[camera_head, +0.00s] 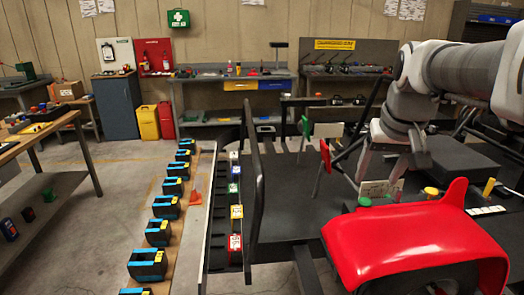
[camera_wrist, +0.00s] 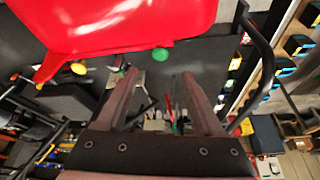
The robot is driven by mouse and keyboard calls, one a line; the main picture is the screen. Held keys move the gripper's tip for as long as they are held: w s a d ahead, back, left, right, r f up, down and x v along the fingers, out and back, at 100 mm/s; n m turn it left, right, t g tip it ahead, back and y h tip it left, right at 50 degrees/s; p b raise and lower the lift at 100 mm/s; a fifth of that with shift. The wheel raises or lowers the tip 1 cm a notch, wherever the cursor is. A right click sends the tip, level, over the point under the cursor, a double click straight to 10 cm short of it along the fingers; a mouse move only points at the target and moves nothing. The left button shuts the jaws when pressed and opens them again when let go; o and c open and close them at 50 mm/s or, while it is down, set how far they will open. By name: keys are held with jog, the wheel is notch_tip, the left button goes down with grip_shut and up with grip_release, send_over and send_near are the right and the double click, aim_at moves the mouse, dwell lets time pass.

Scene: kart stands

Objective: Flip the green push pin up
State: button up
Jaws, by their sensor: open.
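I cannot tell from these frames whether the pin's shaft is up or down.
A red fender (camera_head: 410,238) stands close to the pin. A yellow knob (camera_head: 431,191) is on its far side. A green lever (camera_head: 305,126) and a red lever (camera_head: 325,156) rise behind. A black upright bar (camera_head: 255,180) borders the stand.

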aim_at(366, 200)
jog(key=b+x, duration=0.1)
jog(key=x, duration=0.7)
jog(key=shift+r, duration=0.1)
jog(key=shift+c, duration=0.3)
grip_shut()
